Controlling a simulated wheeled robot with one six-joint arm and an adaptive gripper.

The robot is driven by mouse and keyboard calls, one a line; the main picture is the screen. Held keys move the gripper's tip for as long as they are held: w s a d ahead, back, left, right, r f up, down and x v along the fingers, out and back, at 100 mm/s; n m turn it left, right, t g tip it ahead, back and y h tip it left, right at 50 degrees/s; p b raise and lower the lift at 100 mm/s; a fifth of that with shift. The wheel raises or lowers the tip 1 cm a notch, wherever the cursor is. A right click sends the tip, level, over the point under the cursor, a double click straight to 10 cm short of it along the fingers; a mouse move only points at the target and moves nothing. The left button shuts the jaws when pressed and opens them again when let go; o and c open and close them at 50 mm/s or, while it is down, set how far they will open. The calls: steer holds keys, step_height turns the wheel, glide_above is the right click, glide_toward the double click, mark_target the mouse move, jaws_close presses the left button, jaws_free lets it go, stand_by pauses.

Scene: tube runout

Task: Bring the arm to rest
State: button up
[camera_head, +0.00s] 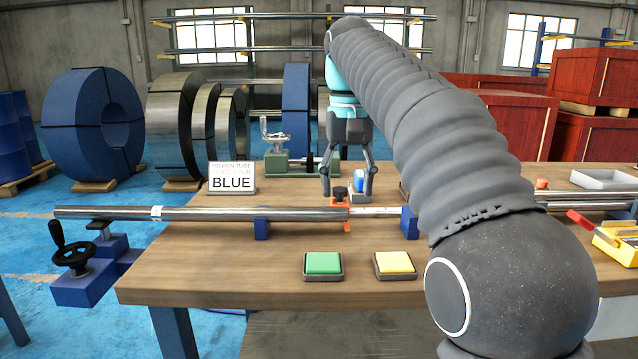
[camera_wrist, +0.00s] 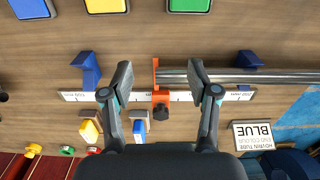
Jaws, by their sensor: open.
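My gripper (camera_head: 346,192) hangs from my arm above the wooden bench. In the wrist view, my gripper (camera_wrist: 160,85) has its two fingers spread wide apart with nothing held between them. Below, between the fingers, an orange stop with a black knob (camera_wrist: 160,100) sits on the scale. The stop (camera_head: 347,227) touches or nearly touches the right end of a steel tube (camera_head: 200,214). The tube lies level across blue supports (camera_head: 262,228).
A green pad (camera_head: 323,263) and a yellow pad (camera_head: 395,265) lie at the bench front. A sign reading BLUE (camera_head: 231,178) stands behind the tube. A blue vise with a black handwheel (camera_head: 85,285) is at left. Red crates (camera_head: 595,80) stand behind right.

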steer(key=s+d+f+t, duration=0.1)
steer(key=s+d+f, duration=0.1)
steer(key=s, duration=0.2)
steer(key=s+d+f+t, duration=0.1)
steer(key=s+d+f, duration=0.1)
steer(key=s+f, duration=0.1)
steer(key=s+d+f+t, duration=0.1)
steer(key=s+d+f, duration=0.1)
steer(key=s+d, duration=0.1)
steer(key=shift+s+f, duration=0.2)
steer(key=shift+s, duration=0.6)
steer(key=s+d+f+t, duration=0.2)
steer(key=s+d+f, duration=0.2)
steer(key=s+f, duration=0.8)
step_height(320, 180, down, 4)
steer(key=shift+r+t, duration=0.1)
steer(key=shift+t, duration=0.2)
steer(key=shift+s, duration=0.1)
